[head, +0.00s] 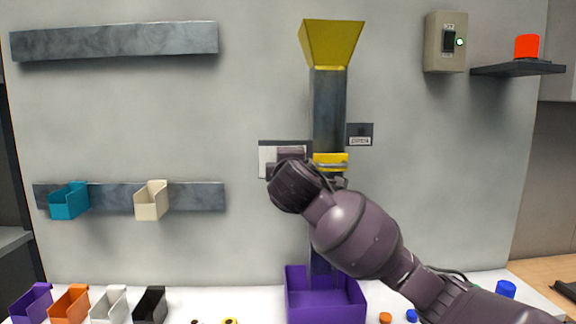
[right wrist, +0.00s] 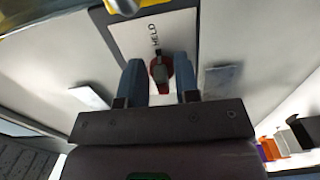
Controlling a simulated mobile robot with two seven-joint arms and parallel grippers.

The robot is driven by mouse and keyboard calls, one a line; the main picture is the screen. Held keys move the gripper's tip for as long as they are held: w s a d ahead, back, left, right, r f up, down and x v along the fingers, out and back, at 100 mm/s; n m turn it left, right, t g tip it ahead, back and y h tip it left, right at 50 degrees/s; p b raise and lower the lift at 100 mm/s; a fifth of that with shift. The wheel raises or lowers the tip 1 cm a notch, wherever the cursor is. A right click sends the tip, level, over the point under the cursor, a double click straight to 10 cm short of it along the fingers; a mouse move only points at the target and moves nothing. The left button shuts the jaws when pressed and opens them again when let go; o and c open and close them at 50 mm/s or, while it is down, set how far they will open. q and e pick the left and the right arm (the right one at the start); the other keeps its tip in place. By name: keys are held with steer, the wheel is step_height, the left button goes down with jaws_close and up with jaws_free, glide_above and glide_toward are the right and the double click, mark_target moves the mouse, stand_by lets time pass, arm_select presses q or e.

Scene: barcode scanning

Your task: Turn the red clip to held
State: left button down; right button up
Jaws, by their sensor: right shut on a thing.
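The red clip (right wrist: 168,66) shows in the right wrist view as a small red round piece with a dark grey bar across it. It sits on a white plate (right wrist: 130,36) marked HELD, and the bar's dark tip points toward that word. My right gripper (right wrist: 160,84) is shut on the clip, one blue-grey finger on each side. In the head view my right arm reaches in from the lower right. The right gripper (head: 290,155) covers most of the plate (head: 266,162) there, and the clip is hidden. My left gripper is not in view.
A grey chute (head: 328,110) with a yellow funnel (head: 331,42) and yellow band (head: 331,161) stands right beside the plate. A purple bin (head: 325,304) is below it. Teal (head: 68,203) and cream (head: 151,203) holders hang on the left rail. Several coloured holders line the table's front left.

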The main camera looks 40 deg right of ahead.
steer(key=shift+f, duration=0.1)
steer(key=o, duration=0.6)
steer(key=shift+s, duration=0.1)
steer(key=b+v, duration=0.1)
steer(key=v, duration=0.9)
steer(key=shift+s, duration=0.35)
steer(key=shift+a, duration=0.2)
